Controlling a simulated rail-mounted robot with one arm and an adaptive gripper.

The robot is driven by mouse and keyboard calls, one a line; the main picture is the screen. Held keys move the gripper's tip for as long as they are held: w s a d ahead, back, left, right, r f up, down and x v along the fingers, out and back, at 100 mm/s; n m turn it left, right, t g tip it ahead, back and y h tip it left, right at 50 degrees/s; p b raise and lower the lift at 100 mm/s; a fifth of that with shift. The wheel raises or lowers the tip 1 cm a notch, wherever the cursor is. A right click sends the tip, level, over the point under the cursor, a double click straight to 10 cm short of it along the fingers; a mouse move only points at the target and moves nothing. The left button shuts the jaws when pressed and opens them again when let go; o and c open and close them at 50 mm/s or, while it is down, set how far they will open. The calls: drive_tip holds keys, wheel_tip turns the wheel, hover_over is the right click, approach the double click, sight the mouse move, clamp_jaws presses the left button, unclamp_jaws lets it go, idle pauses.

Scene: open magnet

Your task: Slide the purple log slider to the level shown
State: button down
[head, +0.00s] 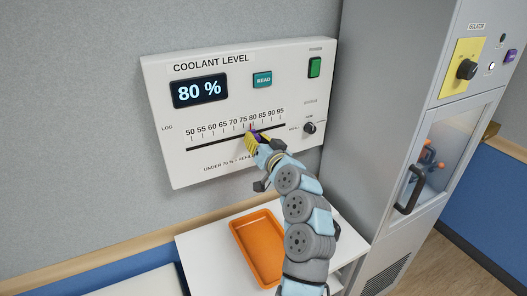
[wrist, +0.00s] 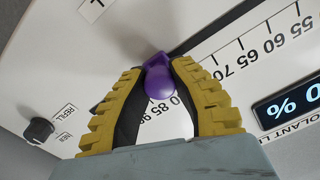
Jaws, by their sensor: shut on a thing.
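The white coolant level panel (head: 235,75) hangs on the wall. Its display (head: 200,90) reads 80 %. Below is a dark slot (head: 210,146) under a scale from 50 to 95. The purple log slider (wrist: 159,82) is in this slot, around the 80 mark in the head view. A small reddish mark shows by the 80. My gripper (head: 254,138) has its yellow fingers on either side of the slider, shut on it. In the wrist view my gripper (wrist: 157,72) hides part of the scale.
The panel also has a teal READ button (head: 262,80), a green switch (head: 314,67) and a black knob (head: 309,128). An orange tray (head: 240,225) lies on the white table below. A grey cabinet (head: 380,90) stands close on the right.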

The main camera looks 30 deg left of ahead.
drive_tip(key=shift+w+d, duration=0.25)
drive_tip(key=shift+w, duration=0.15)
drive_tip(key=c, duration=0.9)
unclamp_jaws()
drive_tip(key=shift+o, duration=0.2)
drive_tip(key=v, duration=1.2)
